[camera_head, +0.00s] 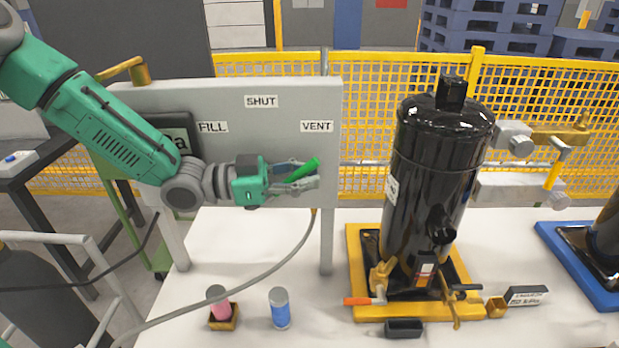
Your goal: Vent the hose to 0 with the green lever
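The green lever (303,170) is on the grey panel (255,120), tilted up to the right, its tip just below the VENT label (317,126). The FILL label (213,127) is left and the SHUT label (261,101) is at the top. My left gripper (303,175) is at the lever, with its fingers on either side of it. I cannot tell whether they press on it. A dark display (178,138) is mostly hidden by my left arm, so its reading does not show. The grey hose (262,277) runs from below the panel to the lower left. My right gripper is not in view.
A black tank (437,165) stands on a yellow pallet (354,260) right of the panel. A yellow mesh fence (375,120) is behind.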

